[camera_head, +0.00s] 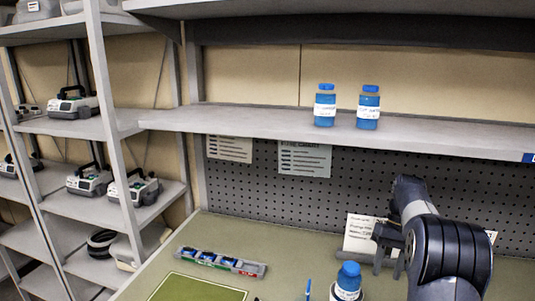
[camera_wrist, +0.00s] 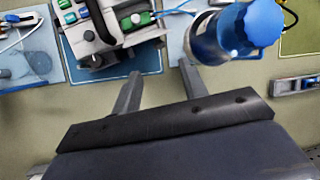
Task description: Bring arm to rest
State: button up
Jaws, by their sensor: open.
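My gripper (camera_wrist: 158,82) is open in the wrist view, its two grey fingers spread with nothing between them. In the head view my gripper (camera_head: 388,262) is at the lower right, above the worktable (camera_head: 290,240), with my dark arm bent over it. A blue-capped bottle (camera_wrist: 235,35) stands beyond the right finger in the wrist view, apart from the jaws. This bottle also seems to show at the bottom of the head view (camera_head: 348,283), cut off by the edge. An infusion pump (camera_wrist: 110,35) with a black handle lies beyond the left finger.
Two blue bottles (camera_head: 325,105) (camera_head: 368,107) stand on the shelf (camera_head: 240,122) above the table. A strip with blue items (camera_head: 220,262) lies near a green mat (camera_head: 195,290). Several pumps (camera_head: 90,178) fill the left rack. A pegboard (camera_head: 260,185) closes the back.

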jog(key=s+f+b, duration=0.1)
jog(key=f, duration=0.1)
jog(key=s+a+f+t+b, duration=0.1)
jog(key=s+f+b, duration=0.1)
jog(key=s+a+f+t+b, duration=0.1)
jog(key=f+b, duration=0.1)
jog(key=f, duration=0.1)
jog(key=shift+s+a+f, duration=0.1)
jog(key=shift+s, duration=0.05)
dwell(0.3)
jog(key=shift+b, duration=0.3)
jog(key=shift+r+t, duration=0.25)
jog(key=shift+t, duration=0.05)
